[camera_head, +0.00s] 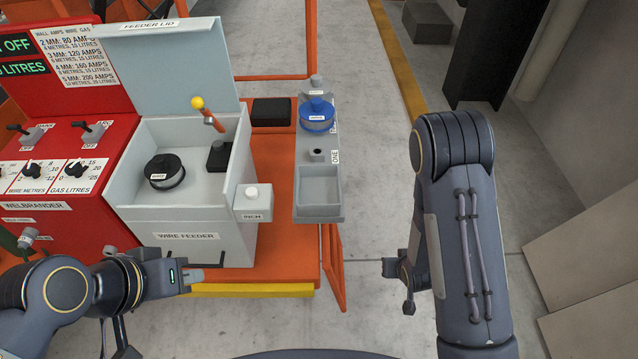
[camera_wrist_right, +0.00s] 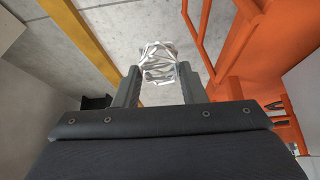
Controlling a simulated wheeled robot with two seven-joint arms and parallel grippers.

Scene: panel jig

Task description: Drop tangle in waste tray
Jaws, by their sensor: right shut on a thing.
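A silvery wire tangle (camera_wrist_right: 157,62) sits between the fingertips of my right gripper (camera_wrist_right: 158,80) in the right wrist view. The gripper is shut on it, with pale floor beyond. The tangle does not show in the head view, where my right arm stands at the right. An empty grey tray (camera_head: 318,212) forms the near end of the narrow shelf beside the wire feeder; I take it to be the waste tray, though no label on it is readable. My left gripper (camera_head: 212,268) is in front of the wire feeder box; its finger gap is unclear.
The wire feeder (camera_head: 190,215) has its lid raised and a black spool (camera_head: 164,172) inside. A blue spool (camera_head: 317,112) stands on the shelf behind the tray. An orange rail (camera_head: 336,268) runs below the shelf. Floor between shelf and right arm is clear.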

